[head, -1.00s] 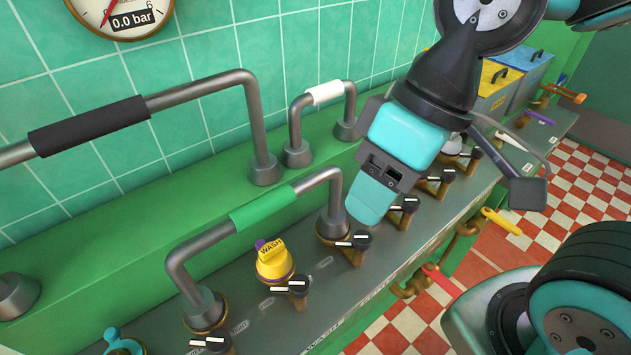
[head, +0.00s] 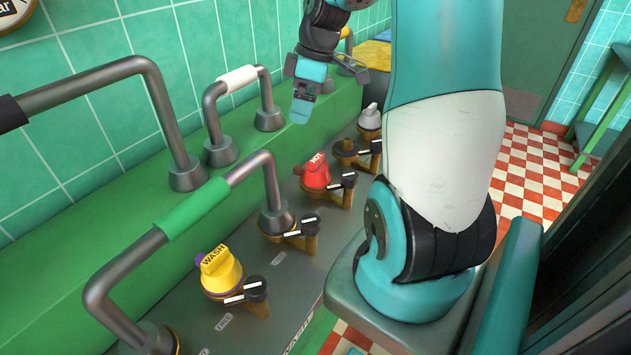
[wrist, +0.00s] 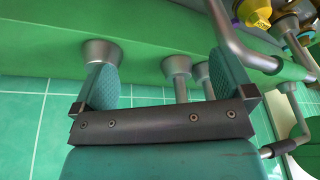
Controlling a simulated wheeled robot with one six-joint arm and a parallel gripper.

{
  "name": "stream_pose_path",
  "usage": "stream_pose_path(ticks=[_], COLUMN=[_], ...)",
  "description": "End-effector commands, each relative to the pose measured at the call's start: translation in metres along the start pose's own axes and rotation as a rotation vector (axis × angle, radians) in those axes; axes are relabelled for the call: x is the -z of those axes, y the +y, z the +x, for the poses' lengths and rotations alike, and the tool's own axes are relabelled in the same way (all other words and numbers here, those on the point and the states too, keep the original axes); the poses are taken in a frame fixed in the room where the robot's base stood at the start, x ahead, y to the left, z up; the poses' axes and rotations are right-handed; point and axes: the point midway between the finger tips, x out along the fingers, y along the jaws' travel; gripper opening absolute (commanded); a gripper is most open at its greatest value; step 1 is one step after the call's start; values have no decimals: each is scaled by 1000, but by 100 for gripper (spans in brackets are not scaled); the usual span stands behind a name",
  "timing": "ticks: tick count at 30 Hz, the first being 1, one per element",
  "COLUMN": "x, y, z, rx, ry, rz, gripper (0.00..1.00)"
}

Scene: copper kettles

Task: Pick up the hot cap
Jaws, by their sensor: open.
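The hot cap (head: 316,172) is red with a HOT label. It sits on a brass fitting on the grey counter, in the middle of the head view. My gripper (head: 301,112) is above and behind it, over the green ledge, apart from the cap. In the wrist view my gripper (wrist: 167,85) shows two teal fingers spread wide with nothing held between them. I do not make out the hot cap in the wrist view.
A yellow WASH cap (head: 219,270) stands nearer on the counter. A grey cap (head: 370,117) stands farther back. A pipe with a green sleeve (head: 193,208) and a pipe with a white sleeve (head: 237,78) rise close by. Red and white floor (head: 532,170) lies to the right.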

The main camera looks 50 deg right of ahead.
Motion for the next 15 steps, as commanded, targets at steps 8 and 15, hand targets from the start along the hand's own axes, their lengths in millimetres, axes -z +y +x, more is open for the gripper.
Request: stream_pose_path(ticks=[8,15], x=[-81,-83], y=[50,51], z=[16,60], rx=[-36,-31], ry=[-9,-11], rz=[-15,-18], gripper=[100,100])
